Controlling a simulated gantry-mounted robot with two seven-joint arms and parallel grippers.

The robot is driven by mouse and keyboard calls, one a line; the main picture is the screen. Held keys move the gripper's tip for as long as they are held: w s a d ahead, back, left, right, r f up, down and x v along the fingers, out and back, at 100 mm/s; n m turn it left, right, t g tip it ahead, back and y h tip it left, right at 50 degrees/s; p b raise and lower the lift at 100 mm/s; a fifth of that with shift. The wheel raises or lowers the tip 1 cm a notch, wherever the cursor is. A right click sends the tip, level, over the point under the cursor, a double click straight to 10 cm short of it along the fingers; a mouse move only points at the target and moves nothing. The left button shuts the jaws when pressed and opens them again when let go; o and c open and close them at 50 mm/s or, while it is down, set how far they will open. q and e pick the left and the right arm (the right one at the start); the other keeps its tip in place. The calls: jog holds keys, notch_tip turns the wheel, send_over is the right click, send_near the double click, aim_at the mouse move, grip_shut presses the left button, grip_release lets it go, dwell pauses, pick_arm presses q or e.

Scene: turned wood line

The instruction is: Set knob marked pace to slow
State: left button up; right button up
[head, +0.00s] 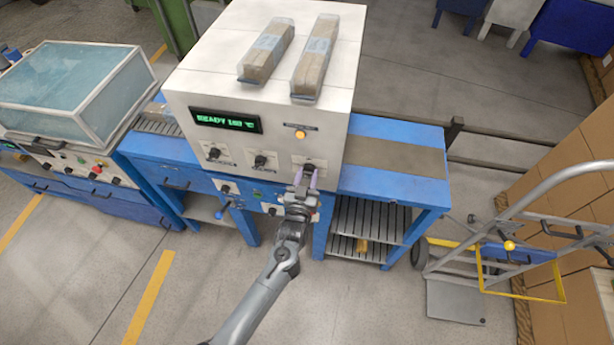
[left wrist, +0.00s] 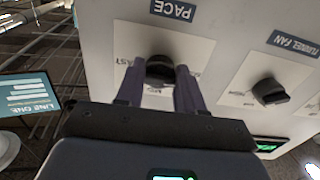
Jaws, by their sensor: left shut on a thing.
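The pace knob (head: 309,167) is a dark round knob on the right of the white machine's front. In the left wrist view the same knob (left wrist: 160,68) sits on a white plate under an upside-down PACE label (left wrist: 172,10). My left gripper (head: 305,180) is at the panel, its two purple fingers on either side of the knob and shut on it. The fingers also show in the left wrist view (left wrist: 160,84). A partly covered mark that seems to read FAST (left wrist: 122,58) is left of the knob there. Other marks are hidden, and I cannot tell where the knob points. My right gripper is out of view.
The tunnel fan knob (left wrist: 270,92) is close beside, and another dark knob (head: 214,153) is further left. A green display (head: 226,120) reads READY. An orange button (head: 300,134) is above the pace knob. A hand truck (head: 500,250) stands right of the blue bench (head: 425,190).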

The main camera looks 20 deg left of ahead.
pick_arm(q)
jog(key=o, duration=1)
jog(key=shift+o, duration=0.2)
jog(key=s+d, duration=0.1)
jog(key=s, duration=0.9)
jog(key=shift+s+d, duration=0.35)
jog(key=shift+d, duration=0.05)
